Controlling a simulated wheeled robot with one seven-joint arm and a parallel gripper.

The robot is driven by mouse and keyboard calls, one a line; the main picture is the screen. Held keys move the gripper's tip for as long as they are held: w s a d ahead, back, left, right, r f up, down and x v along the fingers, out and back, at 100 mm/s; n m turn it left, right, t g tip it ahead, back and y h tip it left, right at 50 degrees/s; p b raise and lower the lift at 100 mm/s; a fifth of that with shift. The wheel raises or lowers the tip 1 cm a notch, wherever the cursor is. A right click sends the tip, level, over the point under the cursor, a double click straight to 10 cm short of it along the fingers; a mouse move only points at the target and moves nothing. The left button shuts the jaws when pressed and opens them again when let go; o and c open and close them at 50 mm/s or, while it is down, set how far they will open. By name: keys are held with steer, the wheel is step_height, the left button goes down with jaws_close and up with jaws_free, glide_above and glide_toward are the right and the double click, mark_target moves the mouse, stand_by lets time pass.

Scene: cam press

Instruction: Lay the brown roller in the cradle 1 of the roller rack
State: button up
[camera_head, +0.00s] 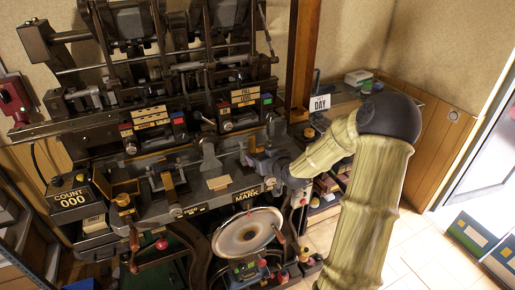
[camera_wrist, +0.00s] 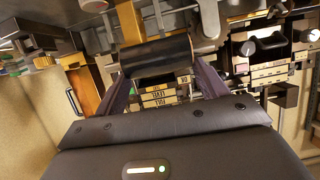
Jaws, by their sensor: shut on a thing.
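My gripper (camera_head: 264,166) is above the right part of the press bench in the head view, in front of the dark machine. In the wrist view its two purple fingers (camera_wrist: 162,72) are shut on a dark brown roller (camera_wrist: 155,54). The roller lies crosswise between the fingers, one end at each. In the head view the roller is too small and too shaded to make out clearly at the gripper. I cannot tell for sure which part is the roller rack or where cradle 1 is.
The dark press (camera_head: 160,90) with levers rises behind the bench. A counter (camera_head: 72,200) reading 000 is at left. A large pale disc (camera_head: 248,234) is below the bench front. A DAY sign (camera_head: 320,103) and wooden post (camera_head: 302,60) stand right of the press.

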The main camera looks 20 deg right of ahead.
steer(key=s+a+f, duration=0.5)
steer(key=a+f, duration=0.2)
steer(key=f, duration=0.3)
steer(key=s+a+f+h, duration=0.1)
steer(key=s+a+f, duration=0.4)
steer(key=f, duration=0.5)
steer(key=shift+a+f, duration=0.25)
steer(key=shift+a, duration=0.85)
steer(key=shift+w+m, duration=0.25)
steer(key=shift+m, duration=0.05)
